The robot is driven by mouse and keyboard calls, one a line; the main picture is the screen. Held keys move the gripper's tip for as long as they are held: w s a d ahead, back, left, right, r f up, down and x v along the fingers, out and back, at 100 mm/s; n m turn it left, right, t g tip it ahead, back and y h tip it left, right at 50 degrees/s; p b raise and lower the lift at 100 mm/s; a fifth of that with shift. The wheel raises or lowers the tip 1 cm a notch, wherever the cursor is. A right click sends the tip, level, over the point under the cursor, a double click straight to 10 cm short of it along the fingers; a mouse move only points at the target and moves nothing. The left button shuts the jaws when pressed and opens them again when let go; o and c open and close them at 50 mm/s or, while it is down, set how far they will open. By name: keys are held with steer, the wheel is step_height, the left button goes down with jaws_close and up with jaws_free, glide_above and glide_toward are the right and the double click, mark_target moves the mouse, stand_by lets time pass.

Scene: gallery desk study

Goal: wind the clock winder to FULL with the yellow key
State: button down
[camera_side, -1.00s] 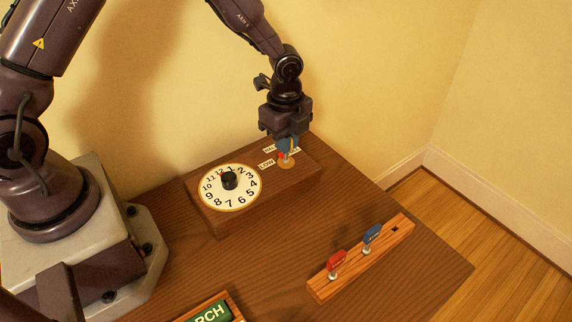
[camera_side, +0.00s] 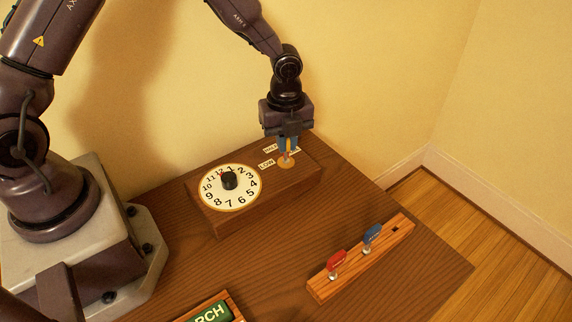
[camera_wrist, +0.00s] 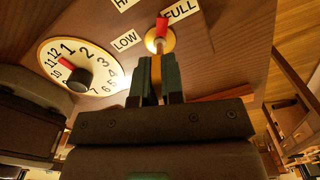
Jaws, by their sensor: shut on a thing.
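The clock winder is a round brass disc (camera_wrist: 151,44) with a red pointer (camera_wrist: 162,27), set in the wooden clock box (camera_side: 262,199). The labels LOW (camera_wrist: 125,41), HALF (partly cut off) (camera_wrist: 122,3) and FULL (camera_wrist: 180,9) surround it. In the wrist view the pointer points up, between HALF and FULL and closer to FULL. My gripper (camera_side: 288,148) is over the winder, shut on the yellow key (camera_wrist: 156,69). The key stands at the disc, mostly hidden between the fingers; how deep it sits is hidden.
A white clock dial (camera_side: 215,198) with a black knob (camera_side: 230,180) is left of the winder. A wooden rack (camera_side: 352,265) at the front right holds a red key (camera_side: 337,261) and a blue key (camera_side: 372,233), with one empty slot. A green sign (camera_side: 208,314) lies at the front edge.

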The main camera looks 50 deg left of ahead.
steer(key=shift+m, duration=1.1)
steer(key=shift+m, duration=1)
steer(key=c, duration=0.7)
jaws_free()
steer(key=shift+r, duration=0.15)
steer(key=shift+r, duration=3.8)
